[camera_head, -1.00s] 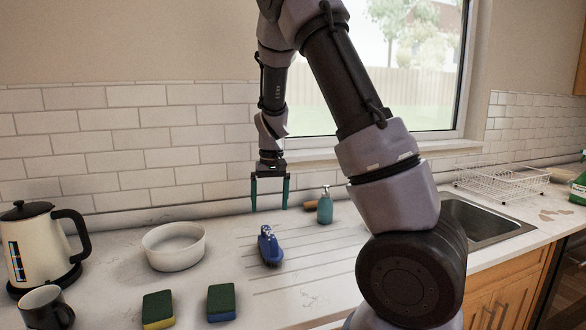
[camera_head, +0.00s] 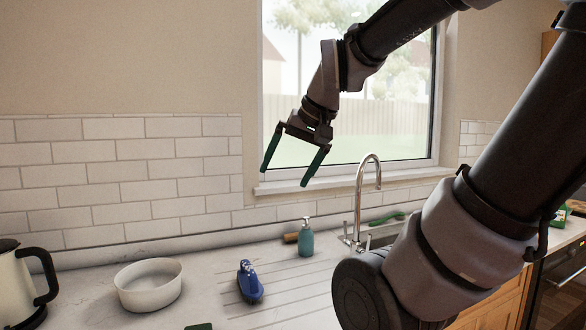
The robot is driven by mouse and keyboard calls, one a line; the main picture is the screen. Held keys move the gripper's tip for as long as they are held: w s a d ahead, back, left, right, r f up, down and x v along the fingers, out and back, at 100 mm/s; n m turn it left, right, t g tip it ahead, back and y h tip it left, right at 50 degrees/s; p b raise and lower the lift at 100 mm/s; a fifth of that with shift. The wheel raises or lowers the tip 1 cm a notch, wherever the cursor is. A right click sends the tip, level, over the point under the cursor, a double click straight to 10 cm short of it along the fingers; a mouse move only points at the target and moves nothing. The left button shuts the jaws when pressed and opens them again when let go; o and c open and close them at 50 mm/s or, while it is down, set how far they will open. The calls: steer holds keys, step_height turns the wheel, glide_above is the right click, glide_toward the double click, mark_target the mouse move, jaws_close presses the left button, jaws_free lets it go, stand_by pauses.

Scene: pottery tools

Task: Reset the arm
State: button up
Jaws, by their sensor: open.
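My gripper (camera_head: 287,176) is open and empty, with its two green fingers spread apart. It is raised in front of the window, well above the counter, and tilted with the fingers pointing down. My arm reaches in from the right side of the view and covers part of the sink area.
A blue brush (camera_head: 249,284) and a white bowl (camera_head: 148,286) sit on the counter. A teal soap bottle (camera_head: 306,241) stands near the chrome faucet (camera_head: 360,205). A kettle (camera_head: 15,285) is at the left edge. The air around the gripper is clear.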

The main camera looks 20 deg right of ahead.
steer(key=shift+s+d+r+t+h, duration=0.1)
steer(key=shift+s+t+h, duration=0.1)
steer(key=shift+s, duration=0.4)
steer(key=shift+s+r+t+h, duration=0.1)
steer(key=shift+s+t, duration=0.1)
steer(key=shift+s, duration=0.4)
stand_by(0.5)
